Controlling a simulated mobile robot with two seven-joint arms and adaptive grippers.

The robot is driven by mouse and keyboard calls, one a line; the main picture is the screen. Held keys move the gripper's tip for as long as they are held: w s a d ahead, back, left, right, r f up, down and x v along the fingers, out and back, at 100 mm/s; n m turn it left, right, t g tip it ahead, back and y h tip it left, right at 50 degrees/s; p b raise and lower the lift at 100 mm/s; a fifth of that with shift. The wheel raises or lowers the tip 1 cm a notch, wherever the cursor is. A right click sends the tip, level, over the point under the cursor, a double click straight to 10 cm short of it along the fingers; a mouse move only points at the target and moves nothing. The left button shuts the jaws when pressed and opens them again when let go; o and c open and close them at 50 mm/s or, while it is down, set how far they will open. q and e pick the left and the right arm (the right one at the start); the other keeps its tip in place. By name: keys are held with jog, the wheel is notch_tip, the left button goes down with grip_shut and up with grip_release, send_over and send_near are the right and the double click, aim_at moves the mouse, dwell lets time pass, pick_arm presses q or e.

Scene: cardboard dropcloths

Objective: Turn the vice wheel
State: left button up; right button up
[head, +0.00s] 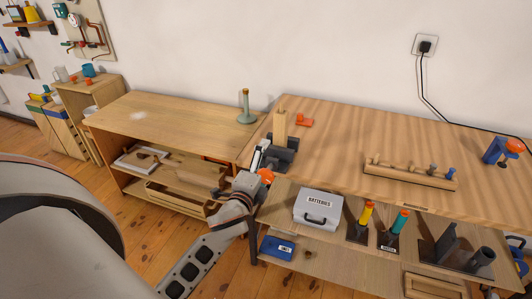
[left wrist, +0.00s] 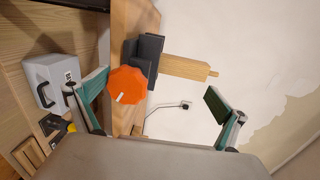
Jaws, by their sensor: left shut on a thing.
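The vice (head: 284,155) is dark grey and sits at the left front edge of the right-hand workbench. An upright wooden piece (head: 280,125) stands in its jaws. Its orange wheel (head: 266,175) faces the front; in the left wrist view the wheel (left wrist: 127,85) is many-sided with a pale mark low on its left. In the left wrist view, the left green-padded finger is close to the wheel; contact at the right finger cannot be made out. My right gripper is not in view.
A grey batteries box (head: 318,208) and several tools stand on the shelf below the bench. A wooden rack (head: 409,173) and a blue clamp-like tool (head: 498,151) are farther right on top. A green bottle-shaped object (head: 246,107) stands on the left bench.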

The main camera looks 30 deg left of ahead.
pick_arm(q)
jog(key=shift+r, duration=0.8)
jog(key=shift+c, duration=0.6)
jog(key=shift+s+d, duration=0.1)
jog(key=shift+s, duration=0.1)
jog(key=shift+c, duration=1)
jog(key=shift+s+f, duration=0.1)
jog(key=shift+s, duration=0.25)
jog(key=shift+c, duration=0.8)
jog(key=shift+v, duration=1.6)
jog(key=c, duration=0.3)
jog(key=shift+s+d+f, duration=0.15)
jog(key=shift+s+d, duration=0.1)
jog(key=shift+s, duration=0.6)
jog(key=shift+s+d+f, duration=0.15)
jog(key=shift+s+d, duration=0.05)
jog(key=shift+s, duration=0.7)
jog(key=shift+s+d+f, duration=0.15)
jog(key=shift+s+d, duration=0.1)
jog(key=shift+s, duration=0.6)
jog(key=shift+c, duration=0.2)
jog(key=shift+p, duration=0.4)
